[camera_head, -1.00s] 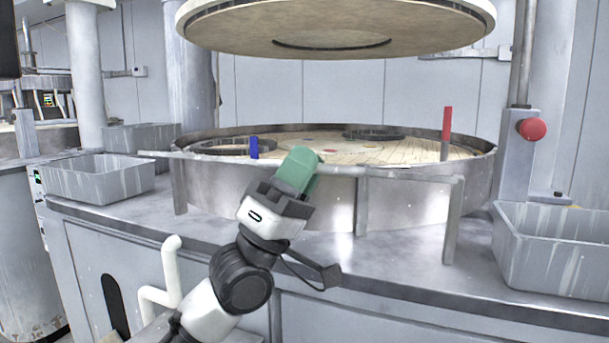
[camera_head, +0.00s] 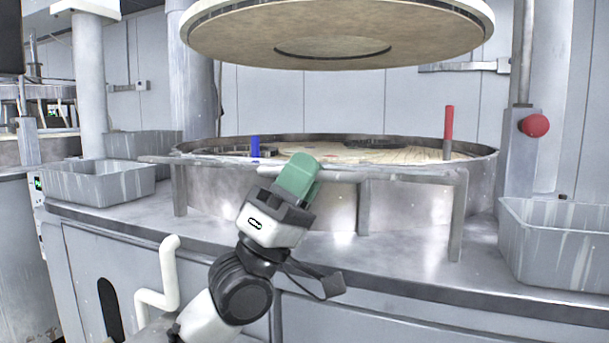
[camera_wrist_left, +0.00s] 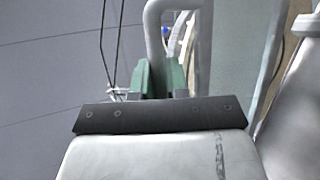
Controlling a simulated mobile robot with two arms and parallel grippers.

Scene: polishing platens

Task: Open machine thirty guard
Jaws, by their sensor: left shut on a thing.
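The guard of the machine is a grey metal rail (camera_head: 410,175) on posts, running across the front of a round polishing tub. A second length of bar (camera_head: 205,160) runs on toward the left end. My left gripper (camera_head: 302,165), with green fingers, is at the rail near its middle and shut on it. In the left wrist view the pale bar (camera_wrist_left: 153,32) comes down between the green fingers (camera_wrist_left: 160,78). The fingers hide the gripped part. My right gripper is not in view. No machine number is readable.
The tub (camera_head: 400,205) holds a pale platen with a blue peg (camera_head: 255,146) and a red peg (camera_head: 448,128). A round upper plate (camera_head: 340,30) hangs above. Grey bins stand left (camera_head: 100,185) and right (camera_head: 555,250). A red button (camera_head: 535,125) is at right.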

